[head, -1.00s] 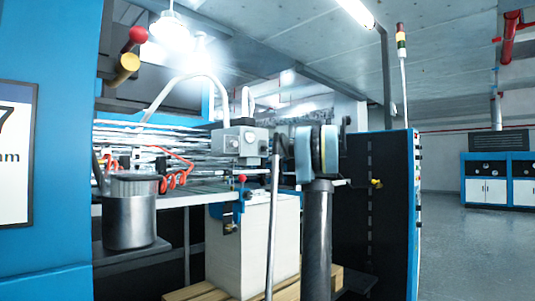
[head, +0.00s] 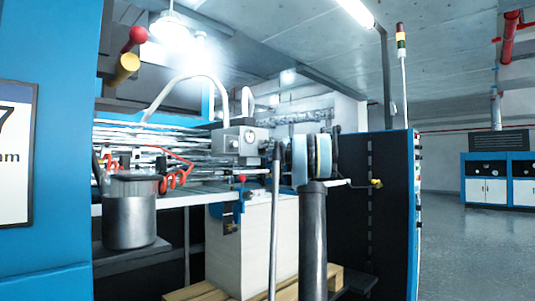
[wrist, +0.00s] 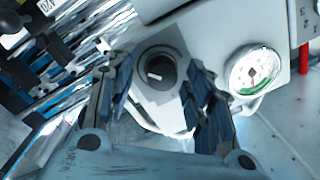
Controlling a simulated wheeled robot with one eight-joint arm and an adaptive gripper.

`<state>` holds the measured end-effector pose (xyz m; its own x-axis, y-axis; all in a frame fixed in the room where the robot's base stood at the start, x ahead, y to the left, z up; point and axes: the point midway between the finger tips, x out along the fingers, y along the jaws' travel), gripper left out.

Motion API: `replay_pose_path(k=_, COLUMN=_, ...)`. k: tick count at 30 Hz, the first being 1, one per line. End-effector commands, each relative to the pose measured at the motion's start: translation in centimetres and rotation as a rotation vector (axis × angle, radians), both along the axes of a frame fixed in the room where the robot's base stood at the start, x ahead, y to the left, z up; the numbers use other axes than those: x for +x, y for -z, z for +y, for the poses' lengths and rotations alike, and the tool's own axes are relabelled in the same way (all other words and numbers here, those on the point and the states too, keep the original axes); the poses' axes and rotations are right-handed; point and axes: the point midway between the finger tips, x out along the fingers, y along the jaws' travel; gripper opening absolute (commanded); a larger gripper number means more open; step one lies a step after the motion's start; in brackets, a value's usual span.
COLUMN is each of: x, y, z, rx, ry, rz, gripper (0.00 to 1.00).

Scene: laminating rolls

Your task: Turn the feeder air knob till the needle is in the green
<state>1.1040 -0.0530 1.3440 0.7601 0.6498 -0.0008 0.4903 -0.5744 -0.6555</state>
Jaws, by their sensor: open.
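The feeder air knob (wrist: 160,72), a dark round knob with a white mark, shows in the wrist view on a pale housing. My gripper (wrist: 158,82) is open, with one finger on each side of the knob. I cannot tell whether either finger touches it. The pressure gauge (wrist: 252,70) is right of the knob, a white dial with a green band along its lower edge. Its needle is too small to read surely. In the head view the grey valve box (head: 232,146) carries the small gauge (head: 249,136), and my gripper (head: 272,149) is at its right side.
A metal pot (head: 131,215) stands on a ledge at the left. A white paper stack (head: 240,250) sits on a wooden pallet below the box. A red-topped lever (head: 241,180) and red coiled hoses (head: 178,178) are nearby. Open floor lies at the right.

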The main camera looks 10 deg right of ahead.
Motion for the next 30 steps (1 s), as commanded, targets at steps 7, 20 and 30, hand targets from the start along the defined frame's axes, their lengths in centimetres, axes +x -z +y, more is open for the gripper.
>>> replay_pose_path(k=7, x=-0.02, y=0.00, z=-0.04, rx=0.000, ry=0.000, rz=0.000, gripper=0.07)
replay_pose_path(k=20, x=0.02, y=0.03, z=-0.11, rx=-0.083, ry=0.002, rz=-0.058, gripper=0.02)
replay_pose_path(k=30, x=0.03, y=0.04, z=-0.16, rx=-0.093, ry=0.003, rz=-0.066, gripper=0.33)
